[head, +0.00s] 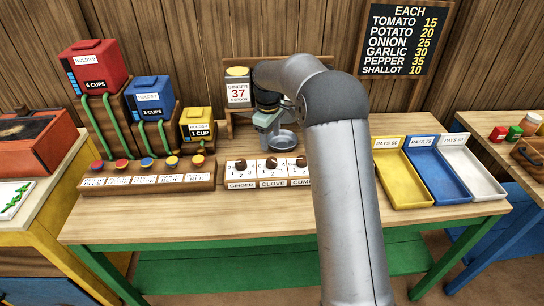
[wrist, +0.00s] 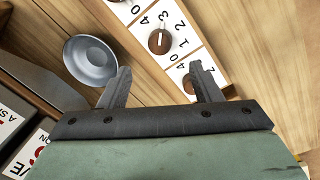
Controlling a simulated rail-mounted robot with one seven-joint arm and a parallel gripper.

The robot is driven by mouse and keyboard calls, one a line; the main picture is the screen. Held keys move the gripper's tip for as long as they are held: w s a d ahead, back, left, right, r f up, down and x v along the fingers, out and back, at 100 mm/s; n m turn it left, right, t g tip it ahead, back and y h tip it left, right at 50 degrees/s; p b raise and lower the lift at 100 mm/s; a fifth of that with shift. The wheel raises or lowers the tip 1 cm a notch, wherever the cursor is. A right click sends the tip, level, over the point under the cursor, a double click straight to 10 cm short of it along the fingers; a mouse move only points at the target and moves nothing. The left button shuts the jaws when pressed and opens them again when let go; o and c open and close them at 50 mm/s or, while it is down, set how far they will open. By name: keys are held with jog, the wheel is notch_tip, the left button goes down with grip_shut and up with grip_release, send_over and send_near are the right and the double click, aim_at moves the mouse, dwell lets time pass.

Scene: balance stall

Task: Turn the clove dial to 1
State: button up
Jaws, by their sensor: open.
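The clove dial (head: 271,162) is a brown knob on a white numbered card in the low wooden dial box, between the ginger dial (head: 241,164) and the cumin dial (head: 301,160). My gripper (head: 266,138) is open and empty, above and behind the dials. In the wrist view, a whole knob with a white pointer line (wrist: 159,41) lies beyond the fingers; by its place it looks like the clove dial. Another knob (wrist: 189,84) shows partly between the fingers (wrist: 163,82). Neither is touched. The number the clove pointer marks is too unclear to tell.
A metal bowl (head: 284,140) stands behind the dials, and also shows near the left finger (wrist: 90,60). A button box (head: 150,177) is at left; yellow, blue and white trays (head: 403,203) are at right.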

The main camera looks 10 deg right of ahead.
aim_at(272, 160)
jog(key=f, duration=0.3)
jog(key=f+p, duration=0.1)
jog(key=f, duration=0.6)
jog(key=shift+w+d+p, duration=0.25)
jog(key=shift+w+p, duration=0.05)
jog(key=shift+p, duration=0.1)
jog(key=c, duration=1)
